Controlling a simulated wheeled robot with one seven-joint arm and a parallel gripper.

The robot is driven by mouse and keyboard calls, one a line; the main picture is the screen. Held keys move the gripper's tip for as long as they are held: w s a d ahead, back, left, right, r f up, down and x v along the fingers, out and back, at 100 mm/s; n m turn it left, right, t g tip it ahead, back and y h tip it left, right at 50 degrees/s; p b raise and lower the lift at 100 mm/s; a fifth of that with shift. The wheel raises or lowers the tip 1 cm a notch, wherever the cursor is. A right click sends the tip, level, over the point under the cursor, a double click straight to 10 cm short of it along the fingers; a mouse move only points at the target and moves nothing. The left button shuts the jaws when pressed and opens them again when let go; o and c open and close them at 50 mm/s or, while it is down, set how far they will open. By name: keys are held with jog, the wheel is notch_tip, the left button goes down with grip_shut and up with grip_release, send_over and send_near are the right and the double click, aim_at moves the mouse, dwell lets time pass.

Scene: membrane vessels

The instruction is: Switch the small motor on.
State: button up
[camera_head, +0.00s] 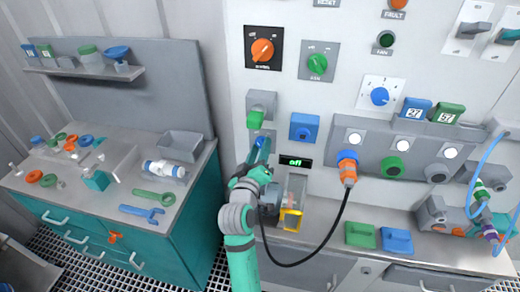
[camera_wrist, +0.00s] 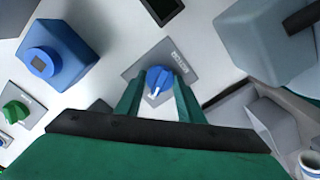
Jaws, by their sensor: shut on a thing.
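A blue knob (camera_head: 264,142) sits on a small grey plate on the wall panel. In the wrist view the blue knob (camera_wrist: 158,78) has a white mark, and its grey plate (camera_wrist: 181,62) bears lettering that looks like "MOTOR". My gripper (camera_wrist: 156,90) has its green fingers on either side of the knob, shut on it. In the head view my gripper (camera_head: 261,150) reaches up to the panel, partly covering the knob's plate. A small black display (camera_head: 296,162) to the right reads "off" in green. I cannot clearly make out the motor itself.
A blue box (camera_head: 304,127) and a green-capped grey housing (camera_head: 255,119) stick out near my gripper. A black cable with an orange plug (camera_head: 347,168) hangs to the right. A yellow-framed clear box (camera_head: 292,205) stands below. A workbench (camera_head: 110,205) with tools is at left.

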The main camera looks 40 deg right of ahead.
jog(key=m, duration=0.4)
jog(key=shift+w+a, duration=0.15)
jog(key=m, duration=0.4)
jog(key=shift+r+m, duration=0.1)
jog(key=shift+m, duration=1.6)
jog(key=o, duration=1.1)
jog(key=shift+c, duration=0.2)
jog(key=v, duration=1.1)
